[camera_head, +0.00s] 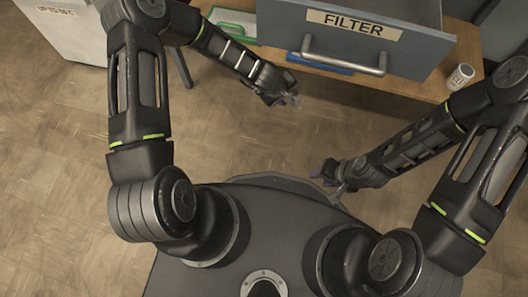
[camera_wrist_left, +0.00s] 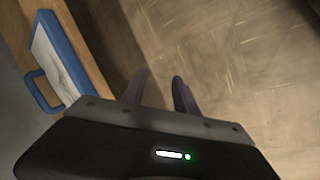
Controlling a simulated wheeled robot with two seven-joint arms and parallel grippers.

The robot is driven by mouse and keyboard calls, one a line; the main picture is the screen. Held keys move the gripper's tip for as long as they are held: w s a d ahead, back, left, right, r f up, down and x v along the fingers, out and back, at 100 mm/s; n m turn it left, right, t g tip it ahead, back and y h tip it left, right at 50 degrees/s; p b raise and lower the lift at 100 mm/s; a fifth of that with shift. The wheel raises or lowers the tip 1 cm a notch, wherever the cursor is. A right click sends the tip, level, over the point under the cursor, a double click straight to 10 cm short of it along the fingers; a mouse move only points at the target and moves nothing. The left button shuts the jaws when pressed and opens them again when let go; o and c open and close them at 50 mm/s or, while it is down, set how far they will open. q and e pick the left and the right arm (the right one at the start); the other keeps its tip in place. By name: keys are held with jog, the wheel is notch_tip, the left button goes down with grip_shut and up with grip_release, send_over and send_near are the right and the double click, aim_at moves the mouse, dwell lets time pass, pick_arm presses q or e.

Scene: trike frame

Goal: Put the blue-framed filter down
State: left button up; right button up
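The blue-framed filter (camera_wrist_left: 58,58) lies on the wooden table at the left of the left wrist view, with its blue handle to the lower left. In the head view only a blue strip of it (camera_head: 320,63) shows below the grey drawer, which hides the rest. My left gripper (camera_head: 292,100) is in front of the table edge, apart from the filter. Its two fingers (camera_wrist_left: 160,92) are spread with bare floor between them. My right gripper (camera_head: 322,172) is low near my base; its fingers look parted and nothing shows between them.
The grey drawer labelled FILTER (camera_head: 365,50) overhangs the table. A green-framed item (camera_head: 236,38) lies on the table to its left. A white cup (camera_head: 460,77) stands on the table's right part (camera_head: 425,88). A white bin (camera_head: 62,35) is at upper left. Open floor lies in front.

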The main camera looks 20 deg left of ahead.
pick_arm(q)
jog(key=s+a+f+m+g+h, duration=0.1)
jog(key=s+m, duration=0.6)
jog(key=s, duration=1.6)
jog(key=shift+s+a+f+m+g, duration=0.3)
jog(key=shift+a+f+g, duration=0.15)
jog(key=shift+f+g, duration=0.5)
